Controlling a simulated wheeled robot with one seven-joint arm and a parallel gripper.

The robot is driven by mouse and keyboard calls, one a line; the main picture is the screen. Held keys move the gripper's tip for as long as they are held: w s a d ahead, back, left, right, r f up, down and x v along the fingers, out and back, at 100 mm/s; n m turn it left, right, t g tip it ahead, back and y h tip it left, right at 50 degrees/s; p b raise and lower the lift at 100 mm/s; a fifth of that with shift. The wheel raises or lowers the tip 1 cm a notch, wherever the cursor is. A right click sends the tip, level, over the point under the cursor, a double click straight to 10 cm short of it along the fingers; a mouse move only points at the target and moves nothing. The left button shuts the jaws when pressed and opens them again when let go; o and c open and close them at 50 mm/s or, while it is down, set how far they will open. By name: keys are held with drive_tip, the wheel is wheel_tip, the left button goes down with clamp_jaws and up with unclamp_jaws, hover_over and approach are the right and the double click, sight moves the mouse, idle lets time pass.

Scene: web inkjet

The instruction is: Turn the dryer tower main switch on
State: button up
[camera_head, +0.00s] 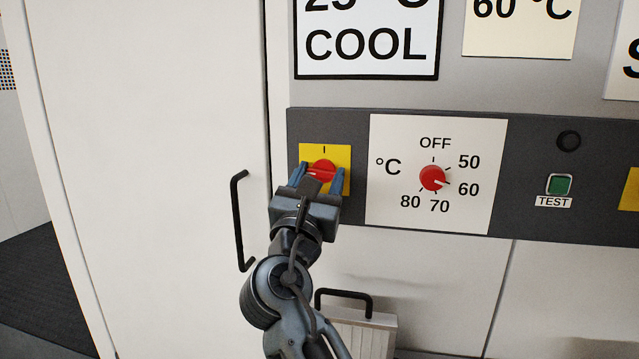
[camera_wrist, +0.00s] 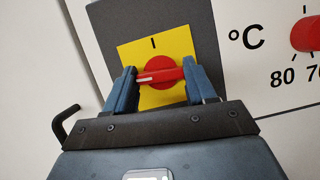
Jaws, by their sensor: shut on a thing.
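The main switch is a red rotary handle (camera_wrist: 161,72) on a yellow plate (camera_wrist: 178,45) with an "I" mark at the top. In the head view the red handle (camera_head: 322,168) is partly covered by my gripper, and the yellow plate (camera_head: 338,154) shows around it. The handle lies nearly level in the wrist view, with a white pointer line on its left arm, turned away from the "I". My gripper (camera_wrist: 162,84) has one blue finger at each end of the handle and is shut on it. In the head view my gripper (camera_head: 317,177) reaches up from below.
Right of the switch, a white panel (camera_head: 400,140) carries a red temperature knob (camera_head: 432,178) pointing near 60. A black door handle (camera_head: 240,220) stands close left of my arm; another handle (camera_head: 343,294) is below.

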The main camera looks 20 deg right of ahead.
drive_tip(key=m+g+h+b, duration=0.1)
drive_tip(key=m, duration=0.2)
drive_tip(key=m+g+h+b, duration=0.1)
drive_tip(key=m, duration=0.2)
drive_tip(key=shift+w+a+f, duration=0.1)
drive_tip(key=m+g+b, duration=0.1)
drive_tip(key=m+g, duration=0.1)
drive_tip(key=m, duration=0.3)
drive_tip(key=shift+g+h, duration=0.4)
drive_tip(key=m, duration=0.1)
drive_tip(key=m+g, duration=0.1)
drive_tip(key=m, duration=0.1)
drive_tip(key=m+g, duration=0.1)
drive_tip(key=m, duration=0.1)
drive_tip(key=shift+a+r+b, duration=0.1)
drive_tip(key=shift+r+b, duration=0.15)
drive_tip(key=shift+b, duration=0.15)
drive_tip(key=m+g+y, duration=0.1)
drive_tip(key=m, duration=0.3)
drive_tip(key=shift+m, duration=0.4)
drive_tip(key=o, duration=1)
drive_tip(key=shift+o, duration=0.2)
drive_tip(key=shift+y, duration=0.3)
drive_tip(key=v, duration=0.7)
drive_tip(key=shift+a+b, duration=0.35)
